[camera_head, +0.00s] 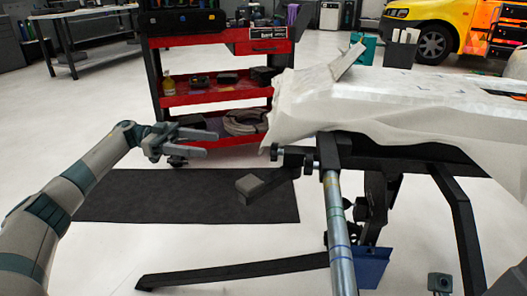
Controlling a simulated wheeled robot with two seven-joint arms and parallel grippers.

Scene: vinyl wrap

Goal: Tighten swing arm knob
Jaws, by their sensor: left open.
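My left gripper (211,143) reaches in from the left, its two grey fingers apart and nothing between them. A black knob (278,155) sticks out to the left from the top of the work stand (337,215), just under the white covered panel (390,100). The gripper is left of this knob, with a clear gap between them. Another dark round knob (357,216) shows lower down on the stand's bracket. I cannot tell from the picture which of them is the swing arm knob. A small grey part at the bottom right edge may belong to my right gripper.
A red and black tool cart (218,98) stands behind the left gripper. A dark mat (130,195) lies on the white floor. A stand leg (235,271) runs low across the front. A blue piece (372,268) hangs under the stand. A yellow vehicle (426,14) is at the back right.

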